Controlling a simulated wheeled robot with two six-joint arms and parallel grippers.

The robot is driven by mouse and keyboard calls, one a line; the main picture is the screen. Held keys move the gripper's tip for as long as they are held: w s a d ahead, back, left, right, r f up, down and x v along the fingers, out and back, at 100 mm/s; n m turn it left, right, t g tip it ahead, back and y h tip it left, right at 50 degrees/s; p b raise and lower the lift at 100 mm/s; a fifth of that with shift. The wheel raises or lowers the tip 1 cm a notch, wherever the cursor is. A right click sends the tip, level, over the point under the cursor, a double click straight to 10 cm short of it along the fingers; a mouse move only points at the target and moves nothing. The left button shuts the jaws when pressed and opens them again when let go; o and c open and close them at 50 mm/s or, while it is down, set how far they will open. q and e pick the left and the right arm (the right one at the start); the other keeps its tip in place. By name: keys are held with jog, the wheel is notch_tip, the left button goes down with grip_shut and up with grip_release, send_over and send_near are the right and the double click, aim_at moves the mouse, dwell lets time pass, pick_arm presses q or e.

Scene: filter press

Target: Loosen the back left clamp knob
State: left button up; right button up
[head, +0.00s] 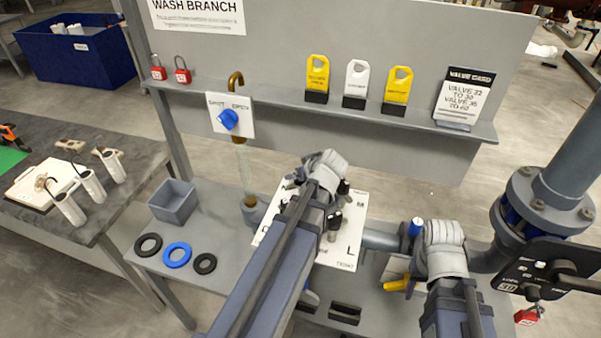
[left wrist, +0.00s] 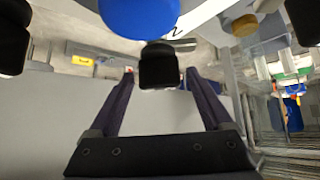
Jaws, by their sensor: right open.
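The filter press has a white plate (head: 350,225) with letters and several black clamp knobs, one at the right (head: 334,220). My left arm covers much of it in the head view. My left gripper (left wrist: 160,75) is open in the left wrist view, its fingers on either side of a black clamp knob (left wrist: 160,66), with a small gap at each side. A blue round part (left wrist: 140,14) lies behind that knob. The head view hides the left fingertips, so I cannot tell which clamp this is. My right gripper (head: 441,238) is open near the blue-handled valve (head: 414,228).
A yellow handle (head: 397,285) and pipework with a large flange (head: 540,203) are at the right. A grey bin (head: 173,201) and several rings stand on the bench at left. A panel with a tag shelf (head: 270,100) rises behind the press.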

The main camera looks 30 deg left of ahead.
pick_arm(q)
jog(key=shift+r, duration=0.1)
jog(key=p+v, duration=0.5)
jog(key=v, duration=0.2)
jog(key=shift+d+r, duration=0.15)
jog(key=shift+d, duration=0.05)
jog(key=shift+s, duration=0.15)
dwell(0.4)
